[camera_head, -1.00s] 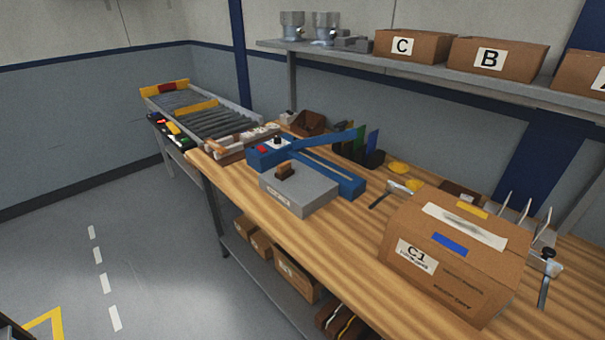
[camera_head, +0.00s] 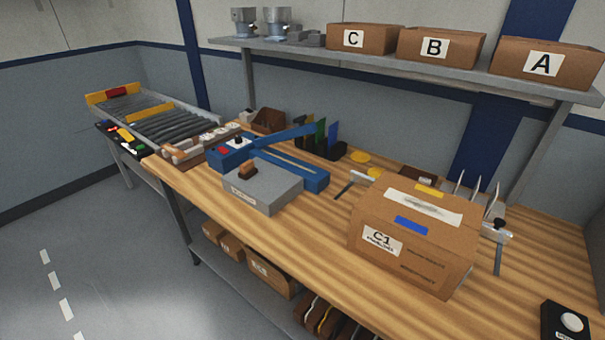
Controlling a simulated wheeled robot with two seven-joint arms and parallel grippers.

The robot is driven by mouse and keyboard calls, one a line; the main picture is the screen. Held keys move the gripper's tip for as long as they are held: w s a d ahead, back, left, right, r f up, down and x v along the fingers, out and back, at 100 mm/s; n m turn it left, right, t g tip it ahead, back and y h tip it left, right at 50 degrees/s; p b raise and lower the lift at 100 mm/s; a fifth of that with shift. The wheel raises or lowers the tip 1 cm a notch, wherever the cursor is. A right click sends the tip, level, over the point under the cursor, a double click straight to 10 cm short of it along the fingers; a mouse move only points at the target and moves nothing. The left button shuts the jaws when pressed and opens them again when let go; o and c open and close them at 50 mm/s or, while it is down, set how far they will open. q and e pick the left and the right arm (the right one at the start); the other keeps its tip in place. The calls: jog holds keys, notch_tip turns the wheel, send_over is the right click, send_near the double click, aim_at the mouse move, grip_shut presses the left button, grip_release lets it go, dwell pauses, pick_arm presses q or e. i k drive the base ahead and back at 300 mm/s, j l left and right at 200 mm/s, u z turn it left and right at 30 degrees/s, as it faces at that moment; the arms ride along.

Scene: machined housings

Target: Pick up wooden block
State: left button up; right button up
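A small brown block (camera_head: 248,170), wooden in look, sits on top of a flat grey box (camera_head: 266,193) with a white label on its front. The grey box stands on the wooden workbench (camera_head: 200,195), left of the middle of the view. Neither of my grippers shows in the head view.
A blue lever device (camera_head: 315,179) stands just behind the grey box. A cardboard box marked C1 (camera_head: 440,255) stands to the right. A roller conveyor (camera_head: 150,118) adjoins the bench at the left. Boxes C, B and A (camera_head: 540,68) stand on a shelf.

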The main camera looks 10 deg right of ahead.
aim_at(248, 169)
jog(key=i+j+z, duration=0.1)
jog(key=i+j, duration=0.3)
jog(key=j, duration=0.25)
jog(key=i+j+z, duration=0.15)
jog(key=i+j, duration=0.25)
jog(key=j, duration=0.25)
jog(key=i+j+z, duration=0.15)
jog(key=j, duration=0.2)
